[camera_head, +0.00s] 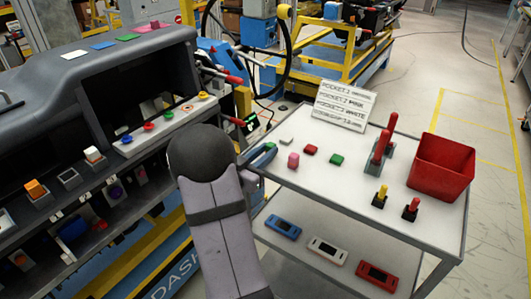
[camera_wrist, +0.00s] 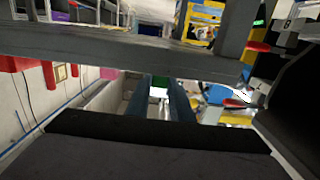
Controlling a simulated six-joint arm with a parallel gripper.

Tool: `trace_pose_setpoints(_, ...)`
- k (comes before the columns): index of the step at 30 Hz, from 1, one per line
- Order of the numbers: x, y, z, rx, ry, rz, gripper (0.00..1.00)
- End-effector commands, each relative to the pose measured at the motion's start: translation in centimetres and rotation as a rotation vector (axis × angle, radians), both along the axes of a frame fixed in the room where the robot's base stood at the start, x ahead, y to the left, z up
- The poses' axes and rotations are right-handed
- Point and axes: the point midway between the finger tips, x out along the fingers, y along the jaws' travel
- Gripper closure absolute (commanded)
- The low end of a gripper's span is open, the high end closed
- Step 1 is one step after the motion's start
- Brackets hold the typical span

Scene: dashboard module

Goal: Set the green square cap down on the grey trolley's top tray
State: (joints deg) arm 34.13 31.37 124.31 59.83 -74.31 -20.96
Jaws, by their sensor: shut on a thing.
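The green square cap (camera_wrist: 159,81) shows in the wrist view as a small green patch between the two fingers of my gripper (camera_wrist: 160,103), which is shut on it. In the head view my gripper (camera_head: 264,156) is at the left edge of the grey trolley's top tray (camera_head: 330,188), mostly behind my arm. The held cap is barely visible there, and I cannot tell its height above the tray. A separate green block (camera_head: 336,159) lies on the tray.
The tray also bears a pink block (camera_head: 293,160), a red block (camera_head: 310,149), a grey piece (camera_head: 286,141), a sign (camera_head: 343,105), red-handled levers (camera_head: 383,145), small switches (camera_head: 380,196) and a red bin (camera_head: 441,167). Its front middle is bare. The dashboard (camera_head: 120,90) stands left.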

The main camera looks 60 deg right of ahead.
Motion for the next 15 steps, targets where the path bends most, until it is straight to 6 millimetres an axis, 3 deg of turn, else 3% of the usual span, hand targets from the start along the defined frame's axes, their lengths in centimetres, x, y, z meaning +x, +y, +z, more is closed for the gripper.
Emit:
trace_pose_setpoints(13,0.02,-0.01,-0.58,0.0,0.0,0.0,1.0)
trace_pose_setpoints(14,0.02,-0.01,-0.44,-0.001,0.0,0.0,0.74)
trace_pose_setpoints(15,0.02,-0.01,-0.42,0.0,0.0,0.0,0.64)
